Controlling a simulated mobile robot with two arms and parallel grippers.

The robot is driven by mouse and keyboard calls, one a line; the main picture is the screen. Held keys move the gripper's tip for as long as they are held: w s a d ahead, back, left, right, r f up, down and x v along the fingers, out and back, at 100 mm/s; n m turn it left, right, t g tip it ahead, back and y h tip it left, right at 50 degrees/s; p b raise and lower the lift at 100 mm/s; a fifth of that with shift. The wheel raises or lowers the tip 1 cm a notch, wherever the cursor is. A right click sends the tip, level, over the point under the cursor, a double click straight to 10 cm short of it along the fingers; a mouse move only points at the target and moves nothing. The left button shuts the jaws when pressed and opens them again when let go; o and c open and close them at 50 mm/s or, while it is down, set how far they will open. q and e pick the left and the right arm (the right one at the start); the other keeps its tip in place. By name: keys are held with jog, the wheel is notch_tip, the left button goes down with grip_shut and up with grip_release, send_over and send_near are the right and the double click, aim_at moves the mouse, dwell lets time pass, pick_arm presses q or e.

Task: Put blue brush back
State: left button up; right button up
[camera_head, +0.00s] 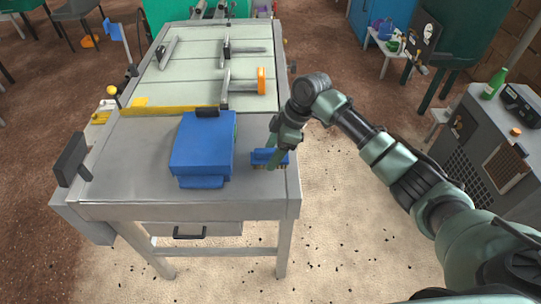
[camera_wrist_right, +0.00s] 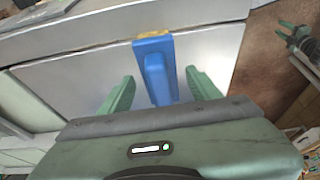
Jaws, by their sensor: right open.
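The blue brush (camera_head: 264,155) lies on the bare grey front part of the metal workbench (camera_head: 120,185), close to its right edge. In the right wrist view the brush (camera_wrist_right: 153,52) shows a blue back with a raised handle and a yellowish bristle strip at its far end. My right gripper (camera_head: 272,150) is low over the brush. Its two green fingers (camera_wrist_right: 160,90) are open, with the near part of the brush between them and a gap on each side. The left gripper does not show.
A blue box (camera_head: 203,145) stands left of the brush. A yellow bar (camera_head: 170,109) crosses the bench behind it. Several clamp-like tools, one with an orange end (camera_head: 262,80), lie on the pale panel. A grey cabinet (camera_head: 480,125) stands at right.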

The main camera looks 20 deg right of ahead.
jog(key=b+v, duration=0.1)
jog(key=v, duration=0.9)
jog(key=shift+d+r+b, duration=0.15)
jog(key=shift+r+b, duration=0.1)
jog(key=shift+b, duration=0.1)
jog(key=shift+s, duration=0.1)
